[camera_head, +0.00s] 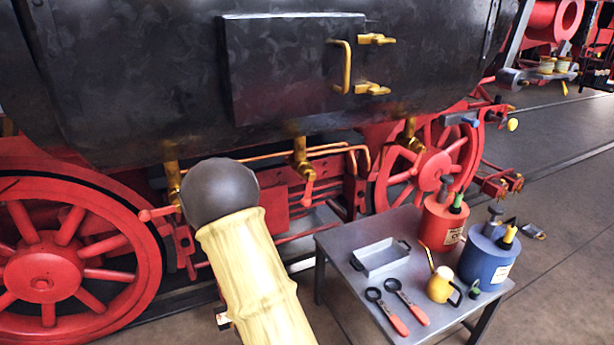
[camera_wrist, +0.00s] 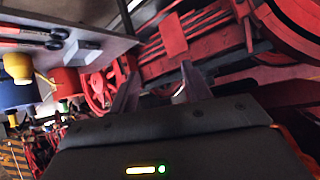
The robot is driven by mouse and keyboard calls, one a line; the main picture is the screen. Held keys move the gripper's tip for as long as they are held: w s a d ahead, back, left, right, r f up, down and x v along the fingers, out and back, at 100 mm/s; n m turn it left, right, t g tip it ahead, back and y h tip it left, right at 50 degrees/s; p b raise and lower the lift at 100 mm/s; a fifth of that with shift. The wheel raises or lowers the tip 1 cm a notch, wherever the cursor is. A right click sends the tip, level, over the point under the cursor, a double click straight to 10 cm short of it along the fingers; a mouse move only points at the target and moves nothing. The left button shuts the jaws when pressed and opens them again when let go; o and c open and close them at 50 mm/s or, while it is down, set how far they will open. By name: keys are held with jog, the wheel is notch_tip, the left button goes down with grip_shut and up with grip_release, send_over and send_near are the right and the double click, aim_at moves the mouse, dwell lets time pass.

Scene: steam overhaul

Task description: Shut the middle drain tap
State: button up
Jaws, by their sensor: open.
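The middle drain tap (camera_head: 300,160) is a brass fitting under the black boiler in the head view. Its red lever (camera_head: 308,190) hangs roughly downward. The left tap (camera_head: 172,178) has a red lever (camera_head: 156,212) pointing out to the left. The right tap (camera_head: 409,134) shows smaller, in front of the right red wheel. My gripper (camera_wrist: 160,92) shows in the wrist view with its two dark fingers apart and nothing clearly between them. In the head view my arm's dark joint and cream sleeve hide it. I cannot make out the middle tap in the wrist view.
A grey table (camera_head: 336,248) at the lower right holds a metal tray (camera_head: 380,257), red-handled tools, a yellow oil can (camera_head: 440,285), and red (camera_head: 443,218) and blue (camera_head: 484,262) canisters. A large red wheel (camera_head: 55,265) stands at left. Copper pipes run behind the middle tap.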

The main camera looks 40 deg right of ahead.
jog(key=s+d+r+t+h+p, duration=0.1)
jog(key=s+d+r+h+p, duration=0.1)
jog(key=r+p, duration=0.5)
jog(key=s+d+r+t+h+p, duration=0.1)
jog(key=d+r+h+p, duration=0.4)
jog(key=r, duration=0.5)
jog(key=d+t+p, duration=0.1)
jog(key=p, duration=0.1)
jog(key=shift+s+m+p, duration=0.3)
jog(key=shift+s+p, duration=0.05)
jog(key=shift+s, duration=0.05)
jog(key=shift+r, duration=0.1)
jog(key=b, duration=1.2)
send_near(307, 198)
notch_tip(307, 198, down, 2)
jog(key=p+x, duration=0.1)
jog(key=x, duration=0.3)
jog(key=p+x, duration=0.1)
jog(key=x, duration=0.3)
jog(key=p+x, duration=0.1)
jog(key=x, duration=0.3)
jog(key=shift+w+r, duration=0.2)
jog(key=shift+r, duration=0.15)
